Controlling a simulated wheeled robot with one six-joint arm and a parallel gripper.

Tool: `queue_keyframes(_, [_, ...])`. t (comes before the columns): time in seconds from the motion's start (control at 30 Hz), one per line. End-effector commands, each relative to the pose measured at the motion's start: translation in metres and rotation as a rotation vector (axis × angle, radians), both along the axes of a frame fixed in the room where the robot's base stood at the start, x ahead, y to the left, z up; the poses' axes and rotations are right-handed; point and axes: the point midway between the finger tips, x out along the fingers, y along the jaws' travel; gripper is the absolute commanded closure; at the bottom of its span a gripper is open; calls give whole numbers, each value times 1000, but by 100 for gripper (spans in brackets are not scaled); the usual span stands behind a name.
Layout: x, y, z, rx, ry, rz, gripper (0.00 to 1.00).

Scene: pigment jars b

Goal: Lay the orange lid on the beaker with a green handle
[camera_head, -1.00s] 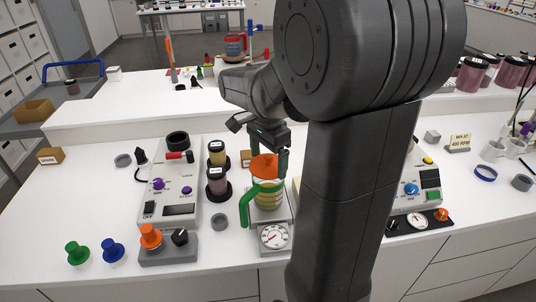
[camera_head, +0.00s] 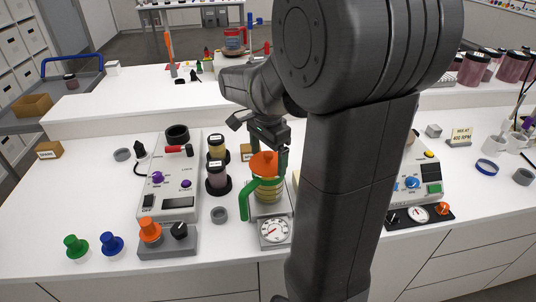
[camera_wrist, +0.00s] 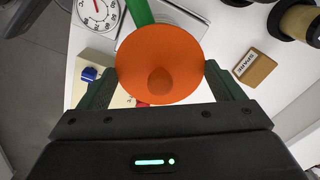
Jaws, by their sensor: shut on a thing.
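The orange lid (camera_head: 264,163), a wide disc with a raised knob, is between the fingers of my gripper (camera_head: 271,150). In the wrist view the lid (camera_wrist: 160,62) fills the space between my two fingers (camera_wrist: 161,76), which are shut on it. The beaker with a green handle (camera_head: 267,194) is clear with yellow bands and stands upright on a scale. The lid is over the beaker's mouth in the head view; I cannot tell whether it touches the rim. In the wrist view the lid hides most of the beaker, and part of the green handle (camera_wrist: 139,12) shows beyond it.
The scale (camera_head: 276,233) with a round dial is under the beaker. Two labelled jars (camera_head: 217,177) stand close on its left, beside a control panel (camera_head: 167,190). A small grey ring (camera_head: 219,214) lies nearby.

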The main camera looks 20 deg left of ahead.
Motion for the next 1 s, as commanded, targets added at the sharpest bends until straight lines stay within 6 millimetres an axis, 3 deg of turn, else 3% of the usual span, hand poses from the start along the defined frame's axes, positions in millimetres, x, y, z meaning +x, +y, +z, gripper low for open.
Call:
queue_keyframes(0.57, [0,0,-13,-1,0,0,34])
queue_keyframes(0.6, [0,0,-12,-1,0,0,6])
queue_keyframes(0.63, [0,0,-12,-1,0,0,1])
queue_keyframes(1.0, [0,0,-5,0,0,0,0])
